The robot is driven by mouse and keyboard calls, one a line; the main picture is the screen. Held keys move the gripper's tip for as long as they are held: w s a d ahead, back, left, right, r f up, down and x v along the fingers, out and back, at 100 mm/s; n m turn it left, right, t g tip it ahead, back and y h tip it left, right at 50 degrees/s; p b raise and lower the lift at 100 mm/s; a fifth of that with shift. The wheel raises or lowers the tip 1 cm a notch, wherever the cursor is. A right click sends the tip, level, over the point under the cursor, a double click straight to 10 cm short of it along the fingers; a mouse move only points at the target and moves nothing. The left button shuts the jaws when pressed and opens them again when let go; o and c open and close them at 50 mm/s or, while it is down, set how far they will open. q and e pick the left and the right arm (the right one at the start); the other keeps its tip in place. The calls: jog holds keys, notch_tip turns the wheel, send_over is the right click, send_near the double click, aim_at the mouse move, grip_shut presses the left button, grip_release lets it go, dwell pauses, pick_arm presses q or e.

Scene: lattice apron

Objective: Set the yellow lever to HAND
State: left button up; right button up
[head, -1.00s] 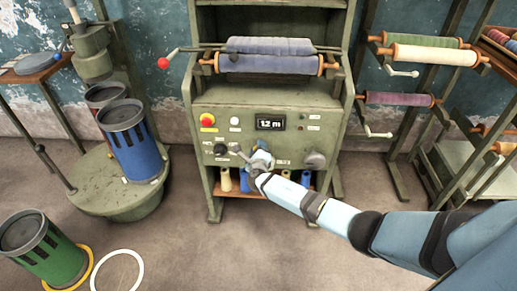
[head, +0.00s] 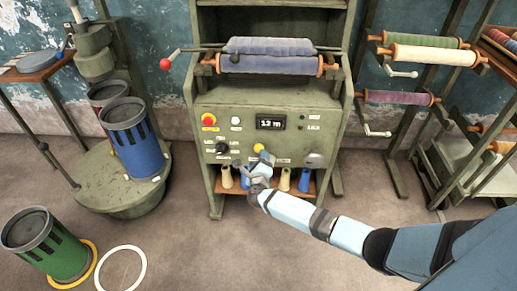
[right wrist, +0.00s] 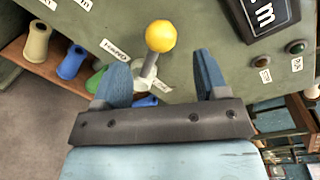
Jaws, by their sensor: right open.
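The yellow lever has a round yellow knob (head: 258,147) and stands at the lower middle of the green machine's control panel (head: 225,110). In the right wrist view its knob (right wrist: 160,36) tops a short grey shaft, above and between my fingertips. A white label (right wrist: 113,50), apparently HAND, is left of the shaft; another label at the shaft's foot is partly hidden. I cannot tell which setting the lever is at. My right gripper (head: 257,168) is open, just below the knob; in the wrist view the gripper (right wrist: 160,65) shows clear gaps around the shaft. My left gripper is out of view.
A black selector knob (head: 222,148) and a grey knob (head: 314,160) flank the lever. A display (head: 270,123) is above it. Several yarn cones (head: 284,180) stand on the shelf below. Blue (head: 134,140) and green (head: 45,246) cans stand at left.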

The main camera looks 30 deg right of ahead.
pick_arm(q)
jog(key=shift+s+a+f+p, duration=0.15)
jog(key=shift+p, duration=0.4)
pick_arm(e)
jog(key=v, duration=0.6)
jog(key=shift+s, duration=0.2)
jog(key=shift+a, duration=0.1)
